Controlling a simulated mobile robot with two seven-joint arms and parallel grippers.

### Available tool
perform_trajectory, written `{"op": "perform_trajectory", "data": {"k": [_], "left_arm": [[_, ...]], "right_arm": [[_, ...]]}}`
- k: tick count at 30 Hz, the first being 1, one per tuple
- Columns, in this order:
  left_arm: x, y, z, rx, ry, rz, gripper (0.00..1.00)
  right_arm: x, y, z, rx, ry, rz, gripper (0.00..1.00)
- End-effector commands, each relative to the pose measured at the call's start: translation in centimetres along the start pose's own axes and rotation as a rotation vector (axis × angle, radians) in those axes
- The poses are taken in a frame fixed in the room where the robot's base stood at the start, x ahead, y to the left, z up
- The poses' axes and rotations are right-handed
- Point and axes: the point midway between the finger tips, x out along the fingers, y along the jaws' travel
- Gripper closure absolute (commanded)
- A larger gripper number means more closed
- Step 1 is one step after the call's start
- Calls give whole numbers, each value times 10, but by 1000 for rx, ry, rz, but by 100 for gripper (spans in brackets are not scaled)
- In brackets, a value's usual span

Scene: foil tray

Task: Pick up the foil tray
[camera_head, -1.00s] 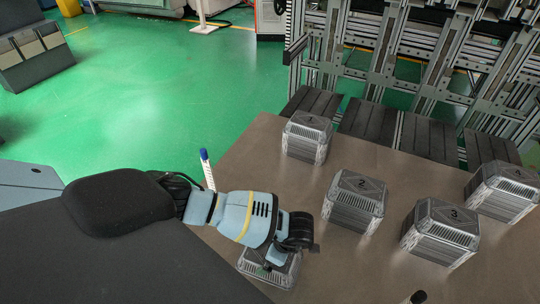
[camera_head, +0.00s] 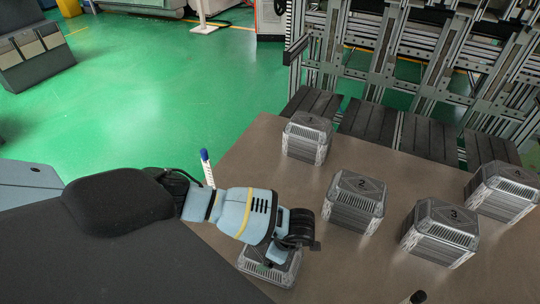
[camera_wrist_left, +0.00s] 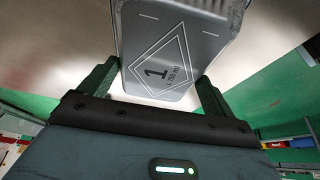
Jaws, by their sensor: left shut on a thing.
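A grey foil tray marked "1" and "750 ml" (camera_wrist_left: 163,62) fills the upper middle of the left wrist view. My left gripper (camera_wrist_left: 155,88) is shut on it, with one dark green finger against each side. In the head view the same tray (camera_head: 284,274) is at the lower middle, by the table's near left edge, partly hidden under the gripper and wrist. I cannot tell whether it touches the table. My right gripper does not clearly show.
On the brown table (camera_head: 330,255) stand other foil trays: a back one (camera_head: 307,138), "2" (camera_head: 355,200), "3" (camera_head: 440,233) and one at right (camera_head: 503,190). A blue-capped marker (camera_head: 207,167) shows behind my wrist. An unidentified dark thing (camera_head: 417,297) is at the bottom edge.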

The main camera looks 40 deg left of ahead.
Motion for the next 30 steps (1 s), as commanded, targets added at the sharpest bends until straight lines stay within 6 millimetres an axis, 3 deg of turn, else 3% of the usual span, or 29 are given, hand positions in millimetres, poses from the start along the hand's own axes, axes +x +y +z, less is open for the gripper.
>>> {"op": "perform_trajectory", "data": {"k": [5,19,24,30], "left_arm": [[-23,-3,-8,2,-2,2,31],[-38,-116,9,5,-1,-1,31],[-43,-142,13,2,-1,0,31],[-45,-155,14,0,-1,0,31]], "right_arm": [[-2,0,-4,-1,7,1,64],[-4,0,-7,-1,10,2,64],[-4,0,-6,-1,8,2,64],[-4,0,-5,-1,7,2,64]]}}
